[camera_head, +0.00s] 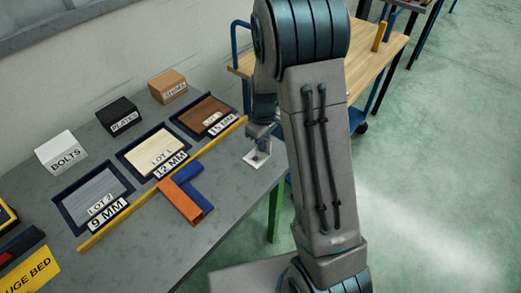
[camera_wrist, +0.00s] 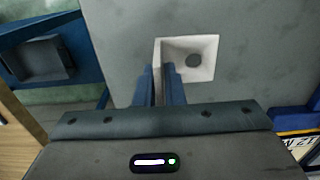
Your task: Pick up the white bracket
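The white bracket (camera_head: 257,160) is near the grey bench's right edge, below my gripper (camera_head: 262,143). In the wrist view the bracket (camera_wrist: 207,72) shows a square plate with a round dark hole and an upright wall on its left side. The blue fingers of my gripper (camera_wrist: 160,75) stand on either side of that wall, with only a narrow gap filled by white between them. They look shut on the wall. The bracket appears to be at the bench surface; any lift is too small to tell.
An orange and blue angled piece (camera_head: 185,195) lies left of the bracket. A yellow strip (camera_head: 165,180) runs before the labelled trays, with LOT 1 tray (camera_head: 133,165) among them. Boxes marked BOLTS (camera_head: 61,151) and PLATES (camera_head: 119,117) stand behind. A wooden-topped table (camera_head: 375,50) is at the back.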

